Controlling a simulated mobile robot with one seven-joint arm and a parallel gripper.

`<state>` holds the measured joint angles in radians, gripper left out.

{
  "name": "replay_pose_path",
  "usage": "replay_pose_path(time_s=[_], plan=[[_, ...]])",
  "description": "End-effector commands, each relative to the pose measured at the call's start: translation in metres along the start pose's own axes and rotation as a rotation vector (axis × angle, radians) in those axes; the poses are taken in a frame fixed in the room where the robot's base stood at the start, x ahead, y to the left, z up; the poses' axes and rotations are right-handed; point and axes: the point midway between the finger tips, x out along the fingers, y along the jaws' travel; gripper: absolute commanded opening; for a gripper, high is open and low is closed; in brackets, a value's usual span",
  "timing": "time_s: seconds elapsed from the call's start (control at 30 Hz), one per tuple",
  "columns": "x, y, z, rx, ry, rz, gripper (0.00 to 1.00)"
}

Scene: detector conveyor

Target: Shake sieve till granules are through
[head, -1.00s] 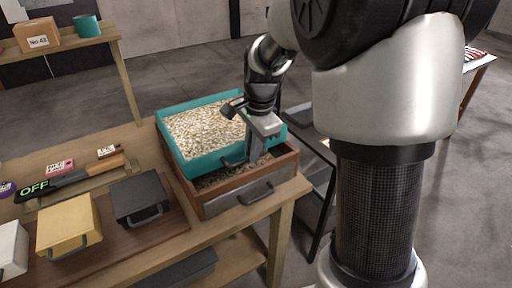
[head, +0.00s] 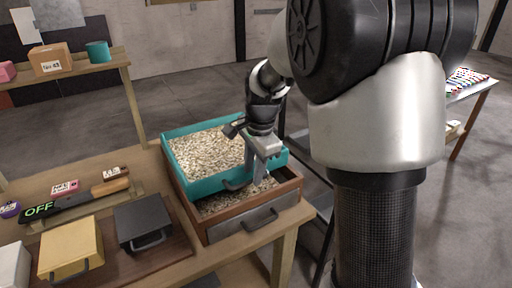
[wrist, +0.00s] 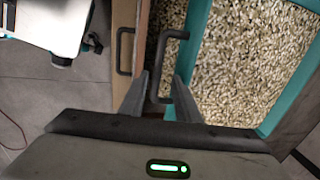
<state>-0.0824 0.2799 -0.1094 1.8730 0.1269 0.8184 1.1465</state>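The teal sieve (head: 208,187) holds a deep layer of pale granules (head: 210,150). It sits over a wooden box (head: 222,229), whose lower granules show at the front. My gripper (head: 259,178) points down at the sieve's front wall, near the right end of its black handle. In the wrist view my gripper (wrist: 161,78) has its fingers apart, with the bar of the sieve handle (wrist: 153,65) between them. The bar lies close to the left finger, and a gap shows on its right. The sieve's wall (wrist: 193,45) is beside the right finger.
A black case (head: 140,222) and a yellow case (head: 70,248) stand left of the box. A shelf (head: 95,75) stands at the back left.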

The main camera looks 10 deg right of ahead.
Motion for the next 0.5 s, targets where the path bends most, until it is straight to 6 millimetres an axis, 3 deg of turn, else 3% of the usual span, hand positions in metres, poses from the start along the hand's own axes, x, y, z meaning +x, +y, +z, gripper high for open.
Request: replay_pose_path(time_s=[0.5], plan=[[-0.121,-0.002,0.000,0.000,0.002,-0.007,0.29]])
